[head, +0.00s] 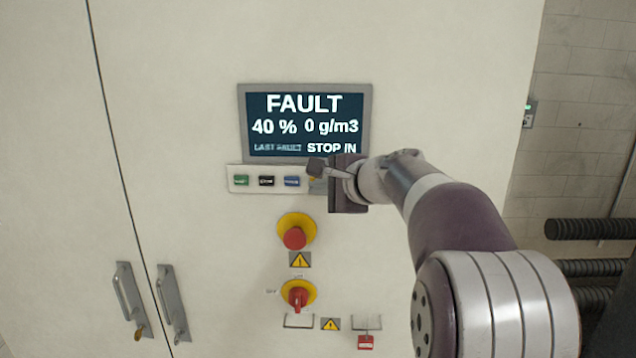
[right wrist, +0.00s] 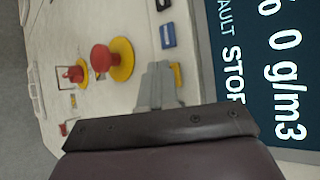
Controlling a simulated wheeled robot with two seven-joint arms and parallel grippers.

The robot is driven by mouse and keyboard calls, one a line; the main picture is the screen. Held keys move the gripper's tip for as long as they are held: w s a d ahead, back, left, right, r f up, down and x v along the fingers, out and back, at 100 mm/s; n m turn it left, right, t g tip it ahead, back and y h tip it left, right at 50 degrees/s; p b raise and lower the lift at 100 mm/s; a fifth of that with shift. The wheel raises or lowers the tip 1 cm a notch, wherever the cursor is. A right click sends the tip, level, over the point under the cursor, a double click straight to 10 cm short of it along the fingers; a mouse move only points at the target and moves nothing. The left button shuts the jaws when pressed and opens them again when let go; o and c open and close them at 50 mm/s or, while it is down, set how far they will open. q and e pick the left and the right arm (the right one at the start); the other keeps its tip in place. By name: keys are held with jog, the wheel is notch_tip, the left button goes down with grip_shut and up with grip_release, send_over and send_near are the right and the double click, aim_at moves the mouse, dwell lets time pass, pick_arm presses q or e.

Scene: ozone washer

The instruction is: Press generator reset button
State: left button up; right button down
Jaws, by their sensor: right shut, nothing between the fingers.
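A strip of small buttons (head: 249,188) sits below the display on the cabinet front. Green (head: 241,181), black (head: 266,181) and blue (head: 292,182) buttons show in the head view; their labels are too small to read surely. A yellow button (right wrist: 178,75) shows in the right wrist view, partly hidden behind my fingers. My right gripper (head: 315,168) is shut and empty, with its fingertips (right wrist: 158,68) in front of the strip's right end, close to the yellow button. I cannot tell whether they touch it. My left gripper is not in view.
The display (head: 305,122) reads FAULT, 40 %, 0 g/m3. Below the strip are a red mushroom button (head: 295,238) on a yellow collar and a red rotary switch (head: 298,297). Door handles (head: 172,305) stand at the lower left. Dark ribbed hoses (head: 590,229) lie at the right.

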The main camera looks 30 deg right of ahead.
jog(key=shift+w+d, duration=0.2)
jog(key=shift+w, duration=0.15)
dwell(0.4)
jog(key=shift+s+a, duration=0.1)
jog(key=shift+s, duration=0.05)
jog(key=shift+s+a+b, duration=0.35)
jog(key=shift+s, duration=0.25)
jog(key=s, duration=0.1)
jog(key=s+a+b, duration=0.1)
jog(key=s+a, duration=0.1)
jog(key=s, duration=0.1)
jog(key=shift+s+a+b, duration=0.1)
jog(key=shift+a+b, duration=0.15)
jog(key=shift+b, duration=0.1)
dwell(0.8)
